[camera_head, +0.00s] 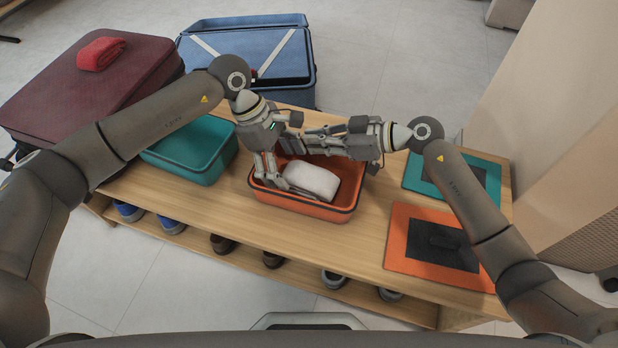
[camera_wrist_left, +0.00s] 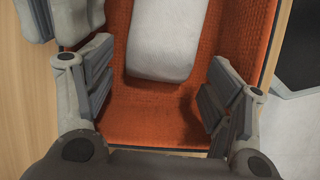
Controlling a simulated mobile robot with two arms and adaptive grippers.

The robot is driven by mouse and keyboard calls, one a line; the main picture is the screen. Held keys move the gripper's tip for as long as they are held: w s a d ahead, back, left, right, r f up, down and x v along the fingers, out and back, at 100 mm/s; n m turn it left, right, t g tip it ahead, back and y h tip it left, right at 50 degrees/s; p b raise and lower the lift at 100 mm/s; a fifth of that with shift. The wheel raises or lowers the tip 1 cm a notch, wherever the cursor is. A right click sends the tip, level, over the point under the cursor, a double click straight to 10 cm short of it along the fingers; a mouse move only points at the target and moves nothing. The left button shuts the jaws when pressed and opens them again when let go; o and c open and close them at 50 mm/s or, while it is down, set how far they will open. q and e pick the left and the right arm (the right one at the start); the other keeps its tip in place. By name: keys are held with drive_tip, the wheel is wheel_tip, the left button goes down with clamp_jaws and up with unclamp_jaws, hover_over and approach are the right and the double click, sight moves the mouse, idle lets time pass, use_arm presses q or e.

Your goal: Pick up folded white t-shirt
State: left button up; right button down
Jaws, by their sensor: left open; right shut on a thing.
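The folded white t-shirt (camera_head: 312,180) lies in the orange bin (camera_head: 345,212) on the bench. It also shows in the left wrist view (camera_wrist_left: 168,40), flat on the orange bin floor. My left gripper (camera_head: 276,183) is open over the bin at the shirt's left end. In the left wrist view its fingers (camera_wrist_left: 158,100) are spread, with the shirt's near end ahead of and between them, apart from both. My right gripper (camera_head: 302,141) is at the bin's back edge, shut, seemingly on the rim; the contact is partly hidden.
A teal bin (camera_head: 190,157) stands left of the orange one. Shoes (camera_head: 222,243) sit on the shelf below. Behind are a maroon suitcase (camera_head: 80,95) with a red folded cloth (camera_head: 101,53) and a blue suitcase (camera_head: 250,60).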

use_arm(q)
drive_tip(key=shift+x, duration=0.8)
drive_tip(key=shift+r, duration=0.1)
drive_tip(key=c, duration=0.9)
wheel_tip(320, 180, up, 18)
use_arm(e)
drive_tip(key=c, duration=1.5)
unclamp_jaws()
drive_tip(key=shift+c, duration=0.2)
drive_tip(key=shift+d, duration=0.1)
